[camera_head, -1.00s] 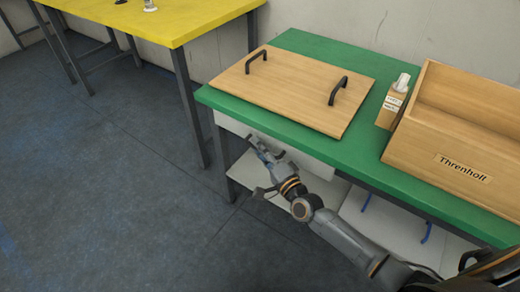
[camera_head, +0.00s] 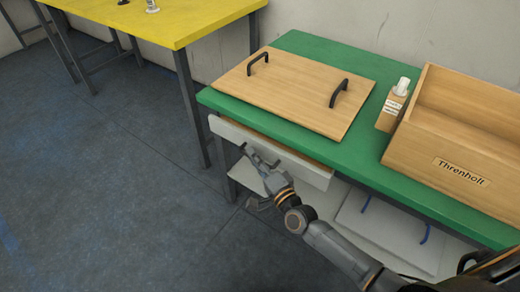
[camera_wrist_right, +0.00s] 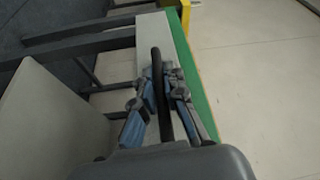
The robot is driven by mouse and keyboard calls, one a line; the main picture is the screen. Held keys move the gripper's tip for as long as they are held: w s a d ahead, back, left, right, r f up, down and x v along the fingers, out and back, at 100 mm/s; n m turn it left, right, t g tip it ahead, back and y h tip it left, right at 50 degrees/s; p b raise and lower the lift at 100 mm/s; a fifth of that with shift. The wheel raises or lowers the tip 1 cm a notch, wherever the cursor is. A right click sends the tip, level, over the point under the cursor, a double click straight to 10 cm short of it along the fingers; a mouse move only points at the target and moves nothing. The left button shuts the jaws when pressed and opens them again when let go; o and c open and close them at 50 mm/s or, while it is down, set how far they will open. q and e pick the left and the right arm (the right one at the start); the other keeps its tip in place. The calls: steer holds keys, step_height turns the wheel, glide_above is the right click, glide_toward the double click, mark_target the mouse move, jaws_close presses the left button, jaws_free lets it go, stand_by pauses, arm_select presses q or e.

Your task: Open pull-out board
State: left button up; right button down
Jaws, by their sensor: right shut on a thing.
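The pull-out board (camera_head: 305,172) has a white front and sits under the green table top. It stands out a little from the table, and a strip of its wooden top shows behind the front. My right gripper (camera_head: 252,156) is at this front. In the right wrist view, the right gripper (camera_wrist_right: 166,82) is shut on the board's black bar handle (camera_wrist_right: 157,62), with a finger on each side. The white front (camera_wrist_right: 152,32) shows behind the handle there. My left gripper is not in view.
A lower shelf holds a white panel with blue handles (camera_head: 385,228). Open floor (camera_head: 110,190) lies left.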

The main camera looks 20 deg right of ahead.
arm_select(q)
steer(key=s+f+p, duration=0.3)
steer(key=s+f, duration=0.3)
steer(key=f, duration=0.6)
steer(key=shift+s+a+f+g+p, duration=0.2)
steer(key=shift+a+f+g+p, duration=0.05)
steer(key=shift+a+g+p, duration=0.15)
arm_select(e)
steer(key=s+a, duration=1.5)
steer(key=a, duration=0.4)
steer(key=shift+a, duration=0.1)
steer(key=c, duration=1.4)
jaws_free()
steer(key=v, duration=1.2)
steer(key=shift+f, duration=0.1)
